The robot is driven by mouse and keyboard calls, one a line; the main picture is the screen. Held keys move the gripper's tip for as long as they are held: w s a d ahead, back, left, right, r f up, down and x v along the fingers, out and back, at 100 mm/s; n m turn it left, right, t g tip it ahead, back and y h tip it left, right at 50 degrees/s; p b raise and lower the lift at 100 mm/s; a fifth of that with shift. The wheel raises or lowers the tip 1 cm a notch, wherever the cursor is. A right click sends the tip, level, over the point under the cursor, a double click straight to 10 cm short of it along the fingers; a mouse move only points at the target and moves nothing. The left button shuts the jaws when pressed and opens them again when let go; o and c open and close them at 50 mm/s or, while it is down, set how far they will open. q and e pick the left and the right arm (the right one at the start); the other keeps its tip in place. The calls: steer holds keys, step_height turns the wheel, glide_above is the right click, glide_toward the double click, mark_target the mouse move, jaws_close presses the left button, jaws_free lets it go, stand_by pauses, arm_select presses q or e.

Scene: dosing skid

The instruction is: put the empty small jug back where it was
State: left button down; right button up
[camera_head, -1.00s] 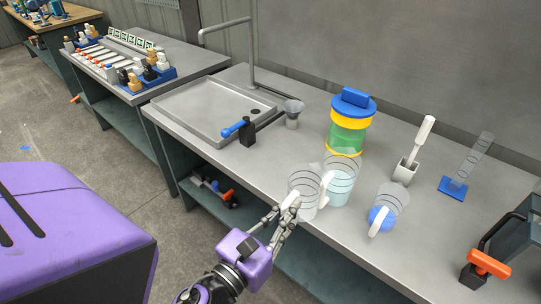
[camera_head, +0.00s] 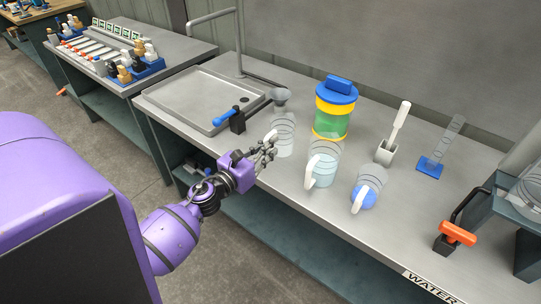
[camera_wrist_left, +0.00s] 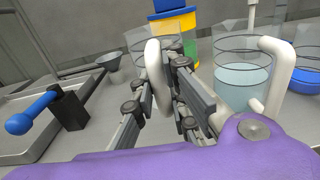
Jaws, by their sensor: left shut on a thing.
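My left gripper (camera_head: 268,150) is shut on the white handle (camera_wrist_left: 156,78) of a clear, empty-looking small jug (camera_head: 284,138). The jug is upright, and the fingers hide part of it. In the left wrist view the gripper (camera_wrist_left: 178,85) has its dark fingers around the handle, with the clear wall (camera_wrist_left: 140,40) behind. I cannot tell whether the jug's base touches the bench. A jug with pale blue liquid (camera_head: 323,170) stands to its right, apart from it. A jug with blue contents (camera_head: 367,190) stands further right. My right gripper is not in view.
A sink tray (camera_head: 190,95) and a blue-handled black block (camera_head: 238,121) lie to the left. A grey funnel (camera_head: 281,97) and a blue-lidded yellow-green container (camera_head: 334,110) stand behind.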

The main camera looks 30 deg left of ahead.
arm_select(q)
steer(key=shift+w+a+f, duration=0.2)
steer(key=shift+w+f, duration=0.25)
steer(key=shift+f, duration=0.15)
steer(key=shift+w+a+f, duration=0.15)
steer(key=shift+w+f, duration=0.3)
steer(key=shift+f, duration=0.1)
step_height(320, 180, down, 3)
steer(key=shift+w+r+b, duration=0.1)
steer(key=shift+r+b, duration=0.1)
steer(key=shift+b, duration=0.3)
steer(key=shift+f, duration=0.35)
steer(key=shift+r, duration=0.1)
steer(key=shift+f, duration=0.25)
steer(key=c, duration=1.7)
jaws_free()
steer(key=shift+r, duration=0.1)
steer(key=shift+c, duration=0.2)
